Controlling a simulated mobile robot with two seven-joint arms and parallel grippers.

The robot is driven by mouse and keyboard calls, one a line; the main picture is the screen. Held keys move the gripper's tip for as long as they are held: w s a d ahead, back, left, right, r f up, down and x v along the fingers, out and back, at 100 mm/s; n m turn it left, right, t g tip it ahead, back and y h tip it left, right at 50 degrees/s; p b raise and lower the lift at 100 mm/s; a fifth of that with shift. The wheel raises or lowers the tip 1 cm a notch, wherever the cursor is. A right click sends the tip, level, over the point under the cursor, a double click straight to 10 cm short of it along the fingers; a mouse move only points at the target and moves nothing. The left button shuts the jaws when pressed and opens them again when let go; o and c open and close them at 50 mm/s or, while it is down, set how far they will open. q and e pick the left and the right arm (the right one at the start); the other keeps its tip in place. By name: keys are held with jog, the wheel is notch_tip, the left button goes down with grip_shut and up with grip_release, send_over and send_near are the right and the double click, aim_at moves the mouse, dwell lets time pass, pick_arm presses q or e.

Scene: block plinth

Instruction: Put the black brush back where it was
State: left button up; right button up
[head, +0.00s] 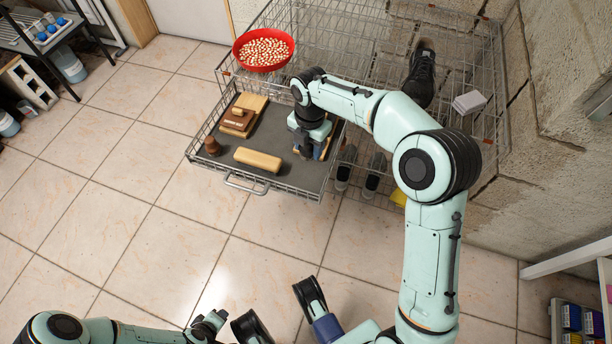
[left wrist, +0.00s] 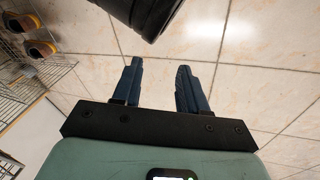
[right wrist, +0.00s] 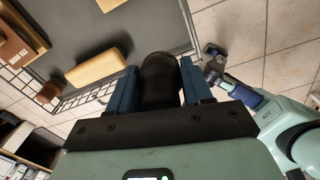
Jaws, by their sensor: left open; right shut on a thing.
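My right gripper (head: 312,150) is over the right part of a pulled-out wire drawer with a grey mat (head: 222,167). In the right wrist view its blue fingers (right wrist: 158,72) are shut on a dark, rounded thing, which appears to be the black brush (right wrist: 158,88). The gripper and arm hide most of it in the head view, and I cannot tell whether it touches the mat. My left gripper (left wrist: 158,75) is open and empty above the tiled floor, away from the drawer.
A red bowl of pale balls (head: 263,53), a black shoe (head: 421,70) and a pale box (head: 469,102) are on the rack. Shoes (head: 375,174) sit right of the drawer.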

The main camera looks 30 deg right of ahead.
jog(key=b, duration=0.2)
send_over(308, 180)
notch_tip(308, 180, down, 8)
jog(key=shift+r, duration=0.1)
pick_arm(q)
jog(key=s+a+f+g+b, duration=0.1)
jog(key=s+f+g, duration=0.1)
jog(key=s+f, duration=0.4)
jog(key=shift+s+a+f, duration=0.15)
jog(key=shift+a+f, duration=0.1)
jog(key=shift+f, duration=0.05)
pick_arm(e)
jog(key=shift+f, duration=3.1)
jog(key=shift+f+b, duration=0.15)
jog(key=shift+b, duration=0.15)
jog(key=o, duration=0.9)
notch_tip(308, 180, up, 12)
jog(key=p, duration=0.3)
jog(key=shift+s+r, duration=0.1)
jog(key=shift+r, duration=0.1)
pick_arm(q)
jog(key=w+d+r+t, duration=0.1)
jog(key=w+r+t, duration=0.1)
jog(key=w+r, duration=0.3)
jog(key=shift+w+r, duration=0.4)
jog(key=shift+w, duration=0.5)
